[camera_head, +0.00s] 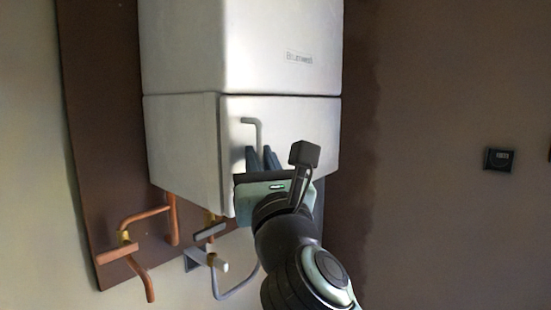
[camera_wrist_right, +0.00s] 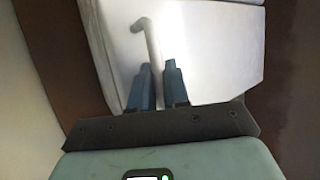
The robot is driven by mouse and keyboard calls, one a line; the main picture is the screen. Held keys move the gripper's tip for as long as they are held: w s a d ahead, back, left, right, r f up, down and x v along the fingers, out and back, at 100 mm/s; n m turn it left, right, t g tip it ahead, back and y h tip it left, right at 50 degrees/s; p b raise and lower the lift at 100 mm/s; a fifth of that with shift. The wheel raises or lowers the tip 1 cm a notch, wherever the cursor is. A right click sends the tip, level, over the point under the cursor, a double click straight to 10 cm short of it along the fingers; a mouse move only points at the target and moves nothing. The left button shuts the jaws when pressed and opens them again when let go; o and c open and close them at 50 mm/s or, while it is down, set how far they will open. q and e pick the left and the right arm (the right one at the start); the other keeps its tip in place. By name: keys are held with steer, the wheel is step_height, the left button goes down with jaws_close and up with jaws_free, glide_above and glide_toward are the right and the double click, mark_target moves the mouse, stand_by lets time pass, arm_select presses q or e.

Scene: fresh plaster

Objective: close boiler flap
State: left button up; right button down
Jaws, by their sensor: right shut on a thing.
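The white boiler (camera_head: 240,45) hangs on the wall, and its lower front flap (camera_head: 300,125) sits under the upper casing with a thin dark seam between them. The flap front also fills the upper part of the right wrist view (camera_wrist_right: 215,50). A grey hooked bar handle (camera_head: 257,130) is on the flap and shows in the right wrist view (camera_wrist_right: 151,36). My right gripper (camera_head: 262,153) is shut on the handle, with one blue-grey finger on each side of it. The fingers and palm hide the handle's lower part. My left gripper is not in view.
Copper pipes (camera_head: 144,217) and a grey pipe (camera_head: 237,291) run below the boiler at the lower left. The brown backboard (camera_head: 95,120) stands behind it. A small dark thermostat (camera_head: 499,159) is on the right wall. The space right of the boiler is clear.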

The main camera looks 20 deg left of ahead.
steer(key=shift+s+a+r+y, duration=0.25)
steer(key=shift+s+a+y, duration=0.05)
steer(key=shift+s, duration=0.05)
steer(key=c, duration=1.5)
jaws_free()
arm_select(q)
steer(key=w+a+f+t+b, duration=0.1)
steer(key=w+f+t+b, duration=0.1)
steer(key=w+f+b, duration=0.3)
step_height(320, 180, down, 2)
steer(key=b, duration=0.3)
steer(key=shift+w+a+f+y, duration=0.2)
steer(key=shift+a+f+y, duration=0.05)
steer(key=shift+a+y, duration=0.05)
arm_select(e)
steer(key=shift+o, duration=0.2)
steer(key=v, duration=1.3)
steer(key=shift+d+f, duration=0.15)
steer(key=shift+d, duration=0.15)
steer(key=shift+w, duration=0.1)
